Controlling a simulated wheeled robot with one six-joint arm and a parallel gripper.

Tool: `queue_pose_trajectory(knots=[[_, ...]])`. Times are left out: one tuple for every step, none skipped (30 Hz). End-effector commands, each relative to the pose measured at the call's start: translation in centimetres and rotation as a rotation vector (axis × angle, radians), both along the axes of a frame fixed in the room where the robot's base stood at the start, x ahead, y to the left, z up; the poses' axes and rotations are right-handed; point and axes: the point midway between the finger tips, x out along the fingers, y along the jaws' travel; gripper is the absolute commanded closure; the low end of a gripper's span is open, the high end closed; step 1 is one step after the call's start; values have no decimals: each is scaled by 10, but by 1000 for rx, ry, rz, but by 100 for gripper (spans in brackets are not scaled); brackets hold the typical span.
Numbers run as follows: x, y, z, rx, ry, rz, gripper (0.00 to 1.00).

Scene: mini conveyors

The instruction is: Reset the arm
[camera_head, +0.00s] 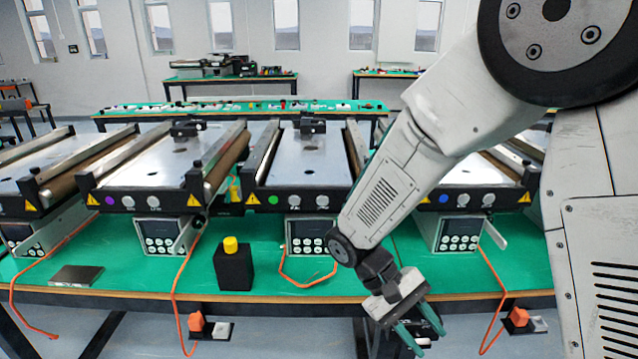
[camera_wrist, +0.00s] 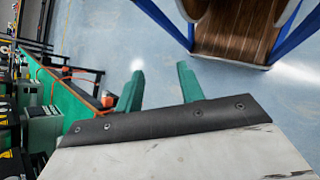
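My gripper (camera_head: 424,336) hangs low in front of the table's front edge, at the lower middle right of the head view. It points down and to the right. In the wrist view my gripper (camera_wrist: 162,88) shows two green fingers spread apart with only floor between them. It holds nothing. My arm reaches in from the upper right of the head view, bent down toward the gripper, and hides part of the conveyors behind it.
A green table (camera_head: 260,268) carries several mini conveyors (camera_head: 300,165) with control boxes. A black box with a yellow cap (camera_head: 233,265) and a flat grey plate (camera_head: 76,276) lie near its front edge. Orange cables hang over that edge. A wooden surface with blue legs (camera_wrist: 235,30) shows in the wrist view.

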Motion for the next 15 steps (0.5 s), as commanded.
queue_pose_trajectory(knots=[[-6, -6, 16, 56, -23, -20, 62], [-9, -8, 23, 88, -33, -31, 62], [-14, -11, 33, 131, -51, -41, 62], [-18, -14, 40, 161, -62, -50, 62], [-21, -16, 46, 190, -76, -57, 62], [-27, -20, 55, 229, -98, -68, 62], [-30, -22, 61, 258, -115, -75, 62], [-35, -24, 67, 285, -132, -83, 62], [-40, -28, 75, 320, -156, -92, 62], [-44, -30, 81, 346, -177, -99, 62], [-48, -32, 87, 369, -199, -106, 62], [-54, -35, 94, 401, -226, -115, 62], [-58, -38, 99, 422, -250, -122, 62], [-62, -39, 104, 444, -273, -128, 62], [-68, -43, 110, 470, -308, -139, 62]])
